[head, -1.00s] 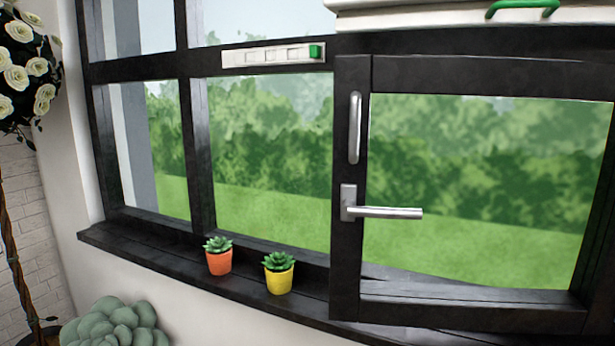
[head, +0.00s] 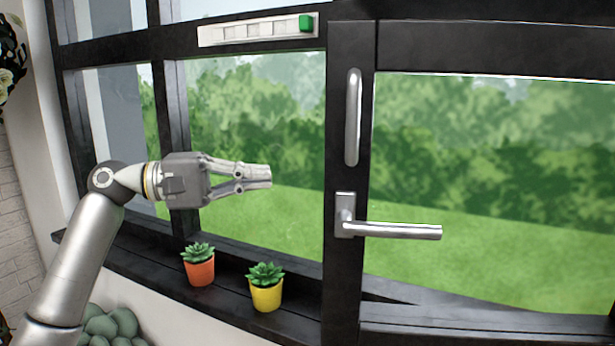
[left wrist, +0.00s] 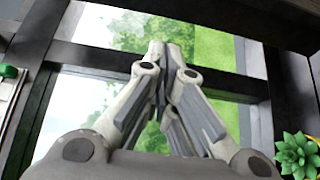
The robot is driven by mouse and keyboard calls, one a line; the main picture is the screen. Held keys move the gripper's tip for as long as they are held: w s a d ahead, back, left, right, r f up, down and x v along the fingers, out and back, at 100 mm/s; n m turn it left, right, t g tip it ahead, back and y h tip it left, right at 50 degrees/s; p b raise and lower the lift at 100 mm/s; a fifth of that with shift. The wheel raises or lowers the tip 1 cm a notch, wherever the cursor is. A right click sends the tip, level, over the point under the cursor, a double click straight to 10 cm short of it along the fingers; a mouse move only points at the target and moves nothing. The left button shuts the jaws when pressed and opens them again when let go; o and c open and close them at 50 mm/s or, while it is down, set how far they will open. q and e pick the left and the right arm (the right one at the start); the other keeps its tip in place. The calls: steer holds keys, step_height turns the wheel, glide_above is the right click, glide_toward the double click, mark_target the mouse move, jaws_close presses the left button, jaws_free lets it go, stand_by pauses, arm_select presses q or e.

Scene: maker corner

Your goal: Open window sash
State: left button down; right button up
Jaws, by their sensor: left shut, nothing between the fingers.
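The window sash (head: 348,285) is a dark-framed pane at the right of the head view. On its left stile are a vertical silver pull bar (head: 353,118) and, below it, a silver lever handle (head: 400,230) whose lever points right, about horizontal. My left gripper (head: 270,176) is in front of the fixed pane, left of the sash and apart from both handles. Its fingers are shut with nothing between them; in the left wrist view the fingers (left wrist: 163,60) meet at the tips. My right gripper is not in view.
An orange pot (head: 200,271) and a yellow pot (head: 266,293) with succulents stand on the dark sill (head: 140,268) below my left gripper. A white slotted vent strip with a green slider (head: 306,23) is above. One succulent (left wrist: 298,155) shows in the left wrist view.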

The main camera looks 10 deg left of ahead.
arm_select(q)
steer(key=p+x, duration=0.5)
steer(key=x, duration=0.5)
steer(key=s, duration=0.4)
steer(key=shift+s+d+r+p, duration=0.15)
steer(key=shift+s+p, duration=0.05)
steer(key=shift+p, duration=0.2)
